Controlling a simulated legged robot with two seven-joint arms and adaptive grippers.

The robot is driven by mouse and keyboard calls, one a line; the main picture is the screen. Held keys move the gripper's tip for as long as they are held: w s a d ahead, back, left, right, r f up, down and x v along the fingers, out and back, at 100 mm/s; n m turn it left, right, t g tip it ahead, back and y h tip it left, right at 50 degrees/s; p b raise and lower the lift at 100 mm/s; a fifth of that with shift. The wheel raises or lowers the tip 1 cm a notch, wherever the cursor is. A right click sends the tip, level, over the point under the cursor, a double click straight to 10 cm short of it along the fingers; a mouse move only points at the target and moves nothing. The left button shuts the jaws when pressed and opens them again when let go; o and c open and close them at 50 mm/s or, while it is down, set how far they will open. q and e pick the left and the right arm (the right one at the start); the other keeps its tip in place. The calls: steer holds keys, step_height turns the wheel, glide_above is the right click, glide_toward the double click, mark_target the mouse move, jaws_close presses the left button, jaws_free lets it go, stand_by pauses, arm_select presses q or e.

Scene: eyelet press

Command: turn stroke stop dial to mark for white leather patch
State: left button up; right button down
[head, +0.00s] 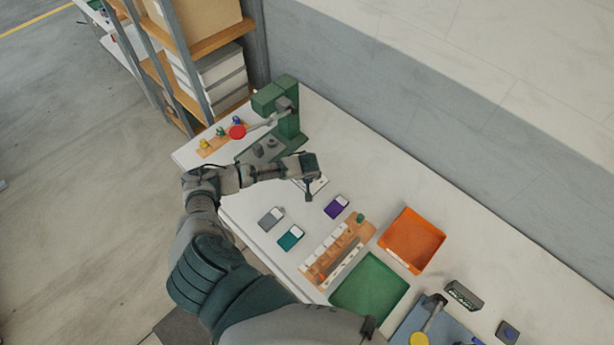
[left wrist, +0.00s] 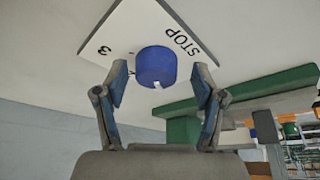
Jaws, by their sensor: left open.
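The stroke stop dial (left wrist: 157,66) is a blue round knob on a white plate (left wrist: 150,25) printed with "STOP" and a "3", in the left wrist view. A small white mark on the dial faces the bottom of that picture. My left gripper (left wrist: 163,85) is open, one finger on each side of the dial; I cannot tell whether they touch it. Other marks on the plate are partly hidden by the fingers. In the head view my left gripper (head: 309,192) is over the plate (head: 318,184) beside the green press (head: 280,105), and the dial is hidden. My right gripper is not in view.
Grey (head: 271,218), teal (head: 291,237) and purple (head: 336,206) pieces lie on the table near my arm. A wooden rack (head: 351,234), an orange tray (head: 441,239) and a green tray (head: 370,290) stand further right.

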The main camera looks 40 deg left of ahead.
arm_select(q)
steer(key=shift+w+f, duration=0.1)
steer(key=shift+d, duration=0.25)
steer(key=c, duration=0.9)
steer(key=shift+c, duration=1.1)
